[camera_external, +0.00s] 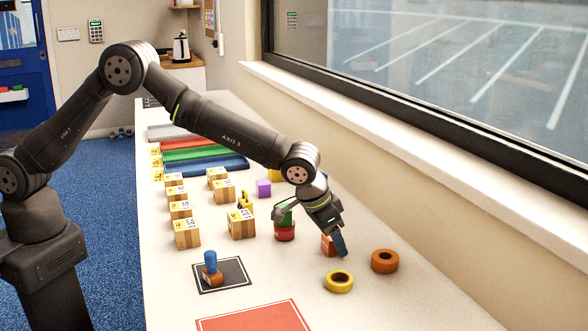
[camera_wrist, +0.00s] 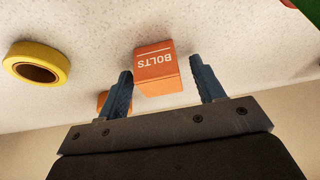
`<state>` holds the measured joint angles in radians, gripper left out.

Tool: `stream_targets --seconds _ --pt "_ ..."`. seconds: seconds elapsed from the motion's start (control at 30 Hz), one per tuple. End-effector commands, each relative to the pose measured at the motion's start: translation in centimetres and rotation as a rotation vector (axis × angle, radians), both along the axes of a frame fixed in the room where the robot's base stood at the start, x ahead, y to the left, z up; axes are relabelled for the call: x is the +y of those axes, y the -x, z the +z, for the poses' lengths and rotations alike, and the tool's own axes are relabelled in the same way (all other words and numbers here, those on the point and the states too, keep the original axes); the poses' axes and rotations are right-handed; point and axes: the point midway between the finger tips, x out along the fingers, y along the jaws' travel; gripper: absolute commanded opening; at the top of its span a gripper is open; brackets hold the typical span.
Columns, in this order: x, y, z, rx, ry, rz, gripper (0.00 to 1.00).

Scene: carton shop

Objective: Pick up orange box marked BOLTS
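The orange box marked BOLTS (camera_wrist: 155,70) stands on the table in the wrist view, its lettering upside down there. My gripper (camera_wrist: 163,84) is open, with one blue finger to either side of the box. I see gaps between the box and both fingers in the wrist view. In the external view the box (camera_external: 327,244) is partly hidden behind my gripper (camera_external: 338,246), at the right side of the table.
A yellow tape roll (camera_external: 339,281) and an orange tape roll (camera_external: 385,261) lie near my gripper. A red and green object (camera_external: 285,231) stands to its left. Several small cartons (camera_external: 187,233) stand farther left. A red-orange mat (camera_external: 255,317) lies at the front.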

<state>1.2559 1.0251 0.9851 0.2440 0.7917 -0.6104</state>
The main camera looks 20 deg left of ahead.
Motion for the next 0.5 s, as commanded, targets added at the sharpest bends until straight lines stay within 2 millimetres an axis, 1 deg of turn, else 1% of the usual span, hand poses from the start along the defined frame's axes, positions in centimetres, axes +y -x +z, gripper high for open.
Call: stream_targets --seconds 0.03,0.23,0.5 --pt "0.01 0.01 0.0 0.0 0.0 0.0 0.52" --pt "0.02 0.02 0.01 0.0 0.0 0.0 0.13" --pt "-0.02 0.01 0.15 -0.001 0.001 0.0 0.12"
